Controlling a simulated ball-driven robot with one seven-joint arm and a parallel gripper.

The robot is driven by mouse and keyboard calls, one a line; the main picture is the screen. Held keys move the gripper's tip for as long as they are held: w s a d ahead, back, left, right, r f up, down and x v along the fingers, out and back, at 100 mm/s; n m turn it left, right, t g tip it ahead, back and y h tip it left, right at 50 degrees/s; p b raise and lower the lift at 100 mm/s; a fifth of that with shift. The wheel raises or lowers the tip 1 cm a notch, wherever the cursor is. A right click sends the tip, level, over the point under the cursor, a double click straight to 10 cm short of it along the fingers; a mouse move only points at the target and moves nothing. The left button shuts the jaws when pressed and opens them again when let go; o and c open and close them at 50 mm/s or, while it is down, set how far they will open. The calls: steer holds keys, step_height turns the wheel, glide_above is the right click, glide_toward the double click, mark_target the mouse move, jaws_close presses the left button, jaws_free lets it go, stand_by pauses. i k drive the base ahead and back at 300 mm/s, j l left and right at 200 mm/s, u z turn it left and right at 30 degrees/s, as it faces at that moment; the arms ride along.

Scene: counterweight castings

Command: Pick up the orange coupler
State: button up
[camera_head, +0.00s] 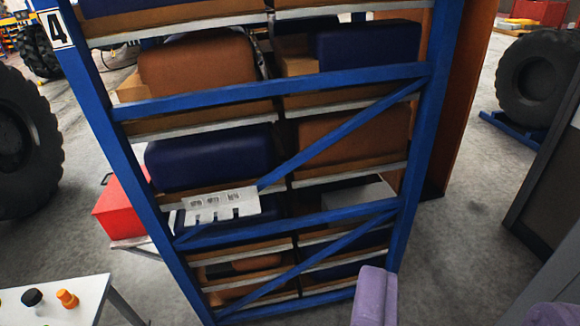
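An orange coupler (67,299), a small stepped piece, stands on a white table (92,291) in the lower left corner. A small black round part (32,297) stands just left of it, apart from it. A second small dark part is cut off by the left edge. My gripper cannot be made out in this view, and nothing touches the coupler.
A tall blue rack (270,87) with brown and navy padded pieces fills the middle. A red box (121,206) sits behind its left post. A lilac piece (375,297) rises at the bottom edge. Large tyres stand at left (25,145) and right (541,82).

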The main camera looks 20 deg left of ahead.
mark_target(63, 295)
steer(key=i+j+u, duration=0.25)
steer(key=u, duration=0.2)
steer(key=i+u, duration=0.8)
steer(key=u, duration=0.15)
steer(key=i+l+u, duration=0.1)
steer(key=i+u, duration=0.25)
steer(key=u, duration=0.15)
steer(key=i+u, duration=0.35)
steer(key=i, duration=0.7)
